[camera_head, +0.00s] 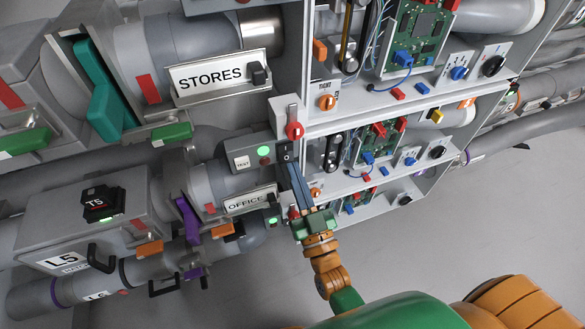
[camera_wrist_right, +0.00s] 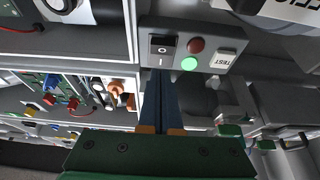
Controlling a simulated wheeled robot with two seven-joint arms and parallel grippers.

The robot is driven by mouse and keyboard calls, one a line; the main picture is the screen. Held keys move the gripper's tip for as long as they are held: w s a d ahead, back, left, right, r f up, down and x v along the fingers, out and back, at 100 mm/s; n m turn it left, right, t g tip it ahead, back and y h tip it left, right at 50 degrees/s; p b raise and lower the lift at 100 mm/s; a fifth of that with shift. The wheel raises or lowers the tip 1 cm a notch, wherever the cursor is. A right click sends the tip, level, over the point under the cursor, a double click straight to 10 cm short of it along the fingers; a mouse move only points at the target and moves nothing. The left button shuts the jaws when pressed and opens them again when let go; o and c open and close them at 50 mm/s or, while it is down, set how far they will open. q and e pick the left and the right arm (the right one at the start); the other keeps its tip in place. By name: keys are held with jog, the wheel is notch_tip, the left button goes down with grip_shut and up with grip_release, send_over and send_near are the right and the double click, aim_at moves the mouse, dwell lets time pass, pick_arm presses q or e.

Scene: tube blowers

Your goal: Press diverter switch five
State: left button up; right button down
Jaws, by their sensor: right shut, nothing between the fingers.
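A black rocker switch (camera_head: 285,152) sits on the right end of a grey control box (camera_head: 250,157) above the OFFICE plate; no number is readable on it. In the right wrist view, the rocker (camera_wrist_right: 162,48) shows marks on its face. My right gripper (camera_head: 291,168) is shut and empty, its blue fingertips just below the rocker; I cannot tell whether they touch it. The fingers (camera_wrist_right: 160,75) also show in the wrist view. A black block labelled T5 (camera_head: 98,202) is on the L5 housing (camera_head: 75,230) at left. My left gripper is not in view.
The box also has a white TEST button (camera_head: 242,162) and a lit green lamp (camera_head: 264,151). A red-handled lever (camera_head: 294,130) stands close above right of the fingers. Open shelves with circuit boards (camera_head: 378,143) are to the right. Grey floor is clear at lower middle.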

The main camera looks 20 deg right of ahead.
jog(key=shift+w+f, duration=0.3)
jog(key=shift+w, duration=0.25)
jog(key=shift+w+f, duration=0.25)
jog(key=shift+w, duration=0.3)
jog(key=f+b, duration=0.1)
jog(key=b, duration=0.1)
jog(key=f+t+b, duration=0.1)
jog(key=b, duration=0.2)
jog(key=shift+w, duration=0.35)
jog(key=shift+w+r+p, duration=0.1)
jog(key=shift+r+p, duration=0.25)
jog(key=shift+r, duration=0.4)
send_near(287, 156)
jog(key=shift+f+b, duration=0.25)
jog(key=shift+b, duration=0.1)
